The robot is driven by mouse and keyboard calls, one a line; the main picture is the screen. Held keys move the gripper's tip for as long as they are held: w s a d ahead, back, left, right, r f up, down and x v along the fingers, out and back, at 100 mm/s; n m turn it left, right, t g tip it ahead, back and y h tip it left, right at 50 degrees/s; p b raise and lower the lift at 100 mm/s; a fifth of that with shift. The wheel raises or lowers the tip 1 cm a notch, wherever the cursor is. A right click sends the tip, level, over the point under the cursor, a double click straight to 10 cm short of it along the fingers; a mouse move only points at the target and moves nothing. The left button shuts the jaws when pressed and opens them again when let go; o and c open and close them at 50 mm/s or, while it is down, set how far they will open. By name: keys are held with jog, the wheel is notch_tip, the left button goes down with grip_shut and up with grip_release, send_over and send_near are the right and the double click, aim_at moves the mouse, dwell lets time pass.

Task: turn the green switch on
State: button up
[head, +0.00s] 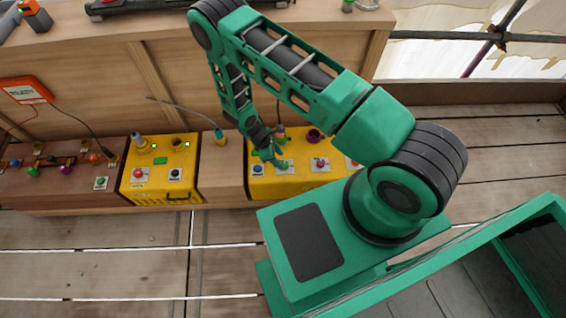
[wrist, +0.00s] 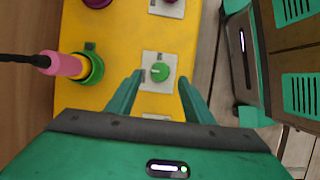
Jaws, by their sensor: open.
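The green switch (wrist: 159,73) is a round knob with a pale mark across its face, on a white square plate fixed to a yellow box (wrist: 118,42). In the wrist view it lies between the two fingertips of my gripper (wrist: 160,78), which is open, with a gap on both sides. I cannot tell how far above the knob the fingertips are. In the head view my gripper (head: 274,158) is over the right yellow box (head: 295,187) and mostly hides the switch there.
Beside the switch, a pink plug on a black cable sits in a green ring (wrist: 90,69). A blue button (head: 257,170) and a magenta knob (head: 320,164) flank the switch. Another yellow box (head: 155,187) stands left, and a wooden wall (head: 200,80) rises behind.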

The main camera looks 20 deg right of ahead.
aim_at(284, 164)
jog(key=shift+x, duration=2.25)
jog(key=c, duration=1)
